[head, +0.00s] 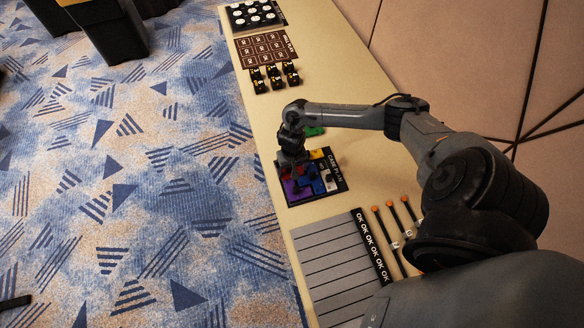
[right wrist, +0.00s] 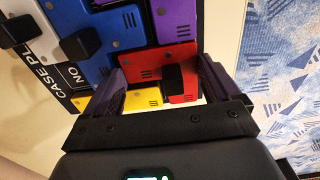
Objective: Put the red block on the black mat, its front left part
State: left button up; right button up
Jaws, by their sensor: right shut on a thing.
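The black mat (head: 343,187) lies on the long table in the head view, with purple, blue, yellow and white blocks on it. My right gripper (head: 292,160) is at its far left side and hides part of it. In the right wrist view, the red block (right wrist: 184,94), with a black knob, sits between the two fingers of my right gripper (right wrist: 166,85), which is shut on it. The red block is beside purple, blue and yellow (right wrist: 105,97) blocks; its height above the mat cannot be told. My left gripper is not in view.
A grey striped mat marked OK (head: 335,262) and several orange-tipped sticks (head: 391,205) lie nearer on the table. A green piece (head: 315,131) lies just beyond the black mat. Farther back are small black-and-yellow items (head: 275,80), a brown card (head: 265,48) and a tray of white discs (head: 253,15).

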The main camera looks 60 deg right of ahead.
jog(key=o, duration=0.8)
notch_tip(320, 180, up, 11)
jog(key=p, duration=0.4)
jog(key=w+a+n+t+y, duration=0.2)
jog(key=a+n+t, duration=0.45)
jog(key=a, duration=1.65)
jog(key=s+r+n+g, duration=0.1)
jog(key=s+r, duration=0.1)
jog(key=s, duration=0.2)
jog(key=s+r+n+g+h, duration=0.1)
jog(key=s+r+n, duration=0.1)
jog(key=s+r, duration=0.1)
jog(key=s+r+n+g, duration=0.1)
jog(key=s+r, duration=0.2)
jog(key=s, duration=0.2)
jog(key=shift+s+d+r+n+h, duration=0.2)
jog(key=shift+d+n+h, duration=0.1)
jog(key=shift+h, duration=0.1)
